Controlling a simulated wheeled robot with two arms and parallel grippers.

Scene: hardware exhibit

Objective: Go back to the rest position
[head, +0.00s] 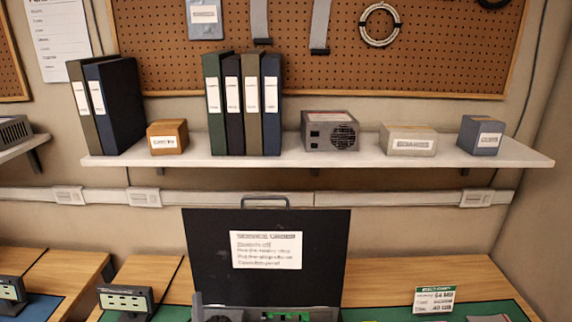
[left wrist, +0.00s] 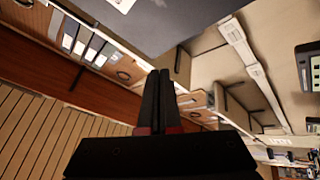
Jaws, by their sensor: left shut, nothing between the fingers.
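My left gripper (left wrist: 158,74) shows in the left wrist view, with its two dark fingers lying together and nothing between them. It points into open space, with the shelf and its binders appearing tilted behind it. I do not make out either gripper in the head view. My right gripper is in neither view.
A black upright panel (head: 215,262) with a white label stands on the wooden table (head: 385,284). Behind it, a wall shelf (head: 290,160) bears binders, small boxes and a grey power-supply-like unit (head: 322,132). A small sign (head: 434,300) stands at right, a dark device (head: 125,300) at left.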

